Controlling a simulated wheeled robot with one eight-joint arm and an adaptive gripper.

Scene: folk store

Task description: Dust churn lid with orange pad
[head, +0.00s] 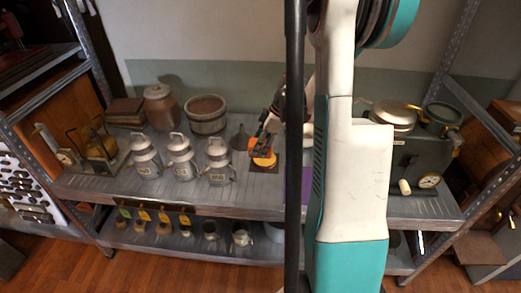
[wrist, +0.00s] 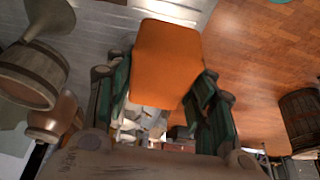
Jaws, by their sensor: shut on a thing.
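My gripper (head: 263,145) is shut on the orange pad (head: 265,159), which hangs below the fingers over the middle of the upper shelf. In the wrist view the pad (wrist: 167,60) fills the space between the green-lined fingers of my gripper (wrist: 158,78). Three grey metal churns with labels stand upright on the upper shelf, left of my gripper: a left churn (head: 147,160), a middle churn (head: 181,160) and a right churn (head: 218,168). Each has a lid with a handle on top. The pad is apart from all of them.
A brass-framed scale (head: 93,148) is left. A pan (head: 392,116) and dial gauge (head: 430,180) are right. My arm hides part of the shelf.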

